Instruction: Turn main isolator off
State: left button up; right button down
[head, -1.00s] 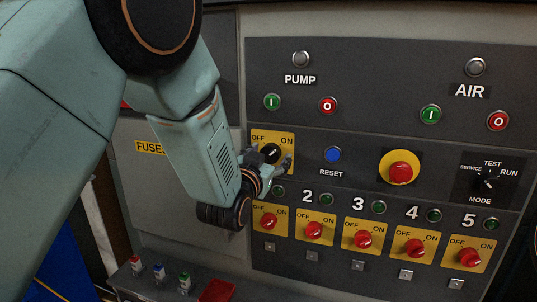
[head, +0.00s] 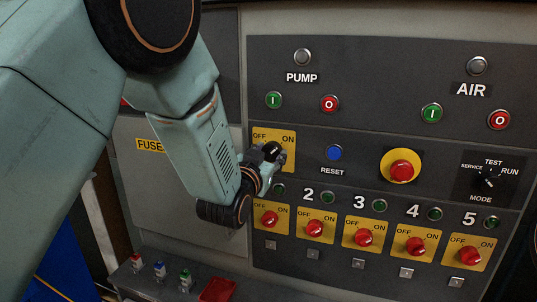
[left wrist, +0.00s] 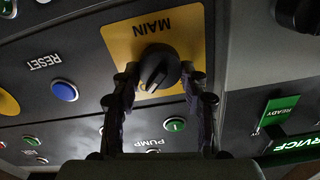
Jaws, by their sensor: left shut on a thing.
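The main isolator is a black rotary knob (head: 272,149) on a yellow plate (head: 261,137) marked OFF at left and ON at right. In the head view, its pale mark points up and to the right, towards ON. My left gripper (head: 273,158) is at the knob, shut on it, and hides part of it. In the left wrist view, the knob (left wrist: 157,68) sits on the yellow plate (left wrist: 120,38) with MAIN upside down. The two fingers of my left gripper (left wrist: 160,90) lie on either side of it. My right gripper is not in view.
A blue reset button (head: 334,153) and a red emergency button (head: 401,170) are right of the plate. Several red rotary switches (head: 315,229) are in a row below. Pump buttons (head: 274,100) are above. A fuse cover (head: 180,185) is at left, behind my arm.

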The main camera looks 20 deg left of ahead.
pick_arm(q)
jog(key=n, duration=0.4)
jog(key=shift+n+b, duration=0.3)
jog(key=shift+b, duration=0.1)
jog(key=n, duration=0.4)
jog(key=shift+a+n+b, duration=0.15)
jog(key=shift+n+b, duration=0.15)
jog(key=shift+b, duration=0.05)
jog(key=n, duration=0.4)
jog(key=shift+a+n+b, duration=0.1)
jog(key=shift+n+b, duration=0.3)
jog(key=shift+n, duration=1.9)
jog(key=o, duration=1.1)
jog(key=shift+w+f, duration=0.1)
jog(key=shift+f, duration=0.05)
jog(key=shift+o, duration=0.2)
